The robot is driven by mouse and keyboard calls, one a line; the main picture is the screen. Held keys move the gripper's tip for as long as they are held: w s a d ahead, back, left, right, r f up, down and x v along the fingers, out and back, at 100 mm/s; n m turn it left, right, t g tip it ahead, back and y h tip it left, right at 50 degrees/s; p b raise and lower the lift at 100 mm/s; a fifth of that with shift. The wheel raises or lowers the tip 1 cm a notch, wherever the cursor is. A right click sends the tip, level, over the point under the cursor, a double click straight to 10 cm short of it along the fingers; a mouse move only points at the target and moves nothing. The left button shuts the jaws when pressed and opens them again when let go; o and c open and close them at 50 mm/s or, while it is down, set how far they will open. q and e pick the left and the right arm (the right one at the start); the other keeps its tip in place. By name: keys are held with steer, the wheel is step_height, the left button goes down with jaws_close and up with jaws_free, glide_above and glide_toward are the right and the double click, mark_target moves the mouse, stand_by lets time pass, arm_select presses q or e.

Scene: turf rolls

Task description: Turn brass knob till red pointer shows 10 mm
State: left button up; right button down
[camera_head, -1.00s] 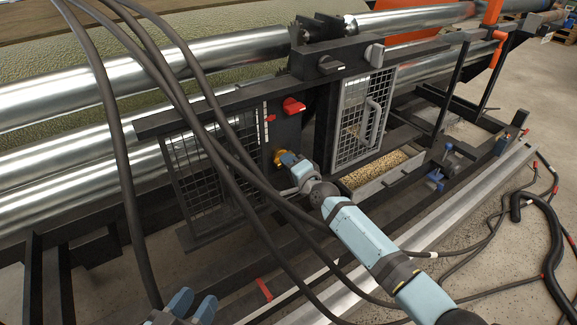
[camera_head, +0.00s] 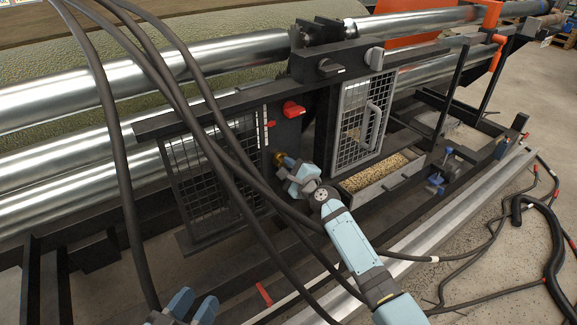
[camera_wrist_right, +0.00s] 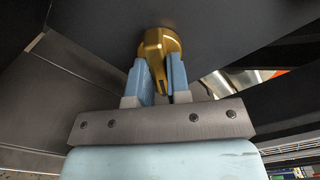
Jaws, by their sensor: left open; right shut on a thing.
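The brass knob (camera_wrist_right: 157,45) sits on a dark panel in the right wrist view. In the head view the knob (camera_head: 281,159) shows as a small gold patch, partly covered. My right gripper (camera_wrist_right: 159,75) is shut on the knob, one light-blue finger on each side; its arm shows in the head view, with the gripper (camera_head: 291,168) at the panel. A white scale strip with a small red mark (camera_head: 270,124) is on the panel above the knob; its reading is too small to tell. My left gripper (camera_head: 182,307) is open and empty at the bottom left.
Mesh guards (camera_head: 362,118) stand on both sides. A tray of grain (camera_head: 376,173) lies to the right. Dark hoses hang across the view at the left. Steel rollers (camera_head: 225,55) run behind.

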steer(key=shift+m, duration=0.4)
steer(key=c, duration=1.1)
jaws_free()
steer(key=shift+s, duration=0.1)
